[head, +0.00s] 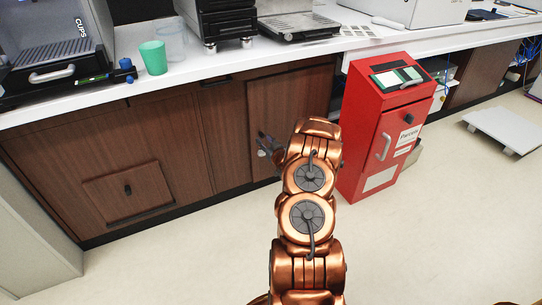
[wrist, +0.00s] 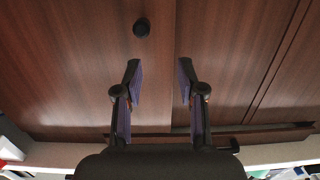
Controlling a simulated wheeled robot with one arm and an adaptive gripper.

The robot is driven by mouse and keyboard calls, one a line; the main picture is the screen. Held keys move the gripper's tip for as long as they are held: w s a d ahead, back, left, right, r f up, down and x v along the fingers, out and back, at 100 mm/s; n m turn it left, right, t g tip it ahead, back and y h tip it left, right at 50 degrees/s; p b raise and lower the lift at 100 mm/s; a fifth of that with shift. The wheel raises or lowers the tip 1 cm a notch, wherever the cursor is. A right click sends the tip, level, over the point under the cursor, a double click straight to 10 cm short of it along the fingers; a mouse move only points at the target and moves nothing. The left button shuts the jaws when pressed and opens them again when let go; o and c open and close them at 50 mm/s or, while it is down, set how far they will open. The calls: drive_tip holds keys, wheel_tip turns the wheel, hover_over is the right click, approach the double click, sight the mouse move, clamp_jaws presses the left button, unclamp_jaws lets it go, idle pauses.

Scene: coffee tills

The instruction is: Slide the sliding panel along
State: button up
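The sliding panel looks to be the brown wood panel (head: 287,98) under the white counter, left of the red cabinet. In the wrist view a wood panel (wrist: 80,70) with a round black knob (wrist: 141,27) fills the left side, and its upright edge runs just right of the knob. My gripper (wrist: 160,75) is open, its two fingers apart with nothing between them. It faces the wood front around that edge, with the knob beyond the left fingertip. Contact cannot be told. In the head view my gripper (head: 264,146) is partly hidden by my copper arm, which also covers the panel's lower part.
The red cabinet (head: 386,125) stands close to the right of my arm. Left are more wood fronts and a small door (head: 128,188) with a black knob. A green cup (head: 153,57) and machines stand on the counter (head: 215,65). The floor (head: 180,260) in front is clear.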

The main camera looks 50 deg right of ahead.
drive_tip(key=shift+t, duration=0.5)
drive_tip(key=f, duration=0.1)
drive_tip(key=s+d+f, duration=0.1)
drive_tip(key=s+f+b, duration=0.1)
drive_tip(key=shift+s+d, duration=0.1)
drive_tip(key=shift+d, duration=0.2)
drive_tip(key=b+x, duration=0.4)
drive_tip(key=x, duration=0.4)
drive_tip(key=shift+s, duration=0.1)
drive_tip(key=shift+c, duration=0.8)
drive_tip(key=shift+a, duration=0.1)
clamp_jaws()
